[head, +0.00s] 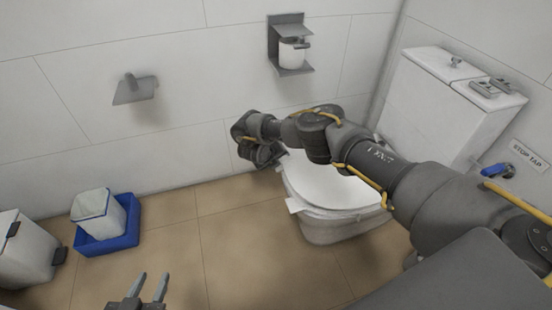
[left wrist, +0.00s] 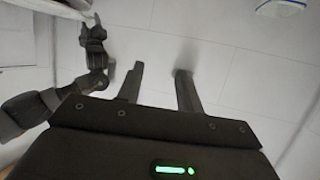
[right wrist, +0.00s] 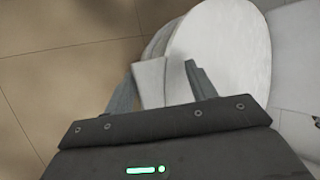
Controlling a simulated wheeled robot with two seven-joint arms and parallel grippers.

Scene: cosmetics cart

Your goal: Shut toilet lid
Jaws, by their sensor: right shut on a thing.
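The white toilet (head: 330,225) stands right of centre in the head view, partly hidden behind my right arm. Its oval white lid (head: 335,185) lies over the bowl, flat or nearly flat; I cannot tell if it rests fully down. In the right wrist view the lid (right wrist: 222,50) fills the upper right, and a pale tab (right wrist: 150,82) at its edge sits between my fingers. My right gripper (head: 274,160) is shut on this tab at the lid's left side. My left gripper (head: 149,287) is open and empty over the floor, away from the toilet.
A white cistern (head: 440,105) stands behind the toilet, with a blue stop tap (head: 495,170) on the wall. A paper holder (head: 290,45) and grey wall fitting (head: 134,89) are mounted above. A blue tray (head: 108,243) with a white bin is at left. The middle floor is clear.

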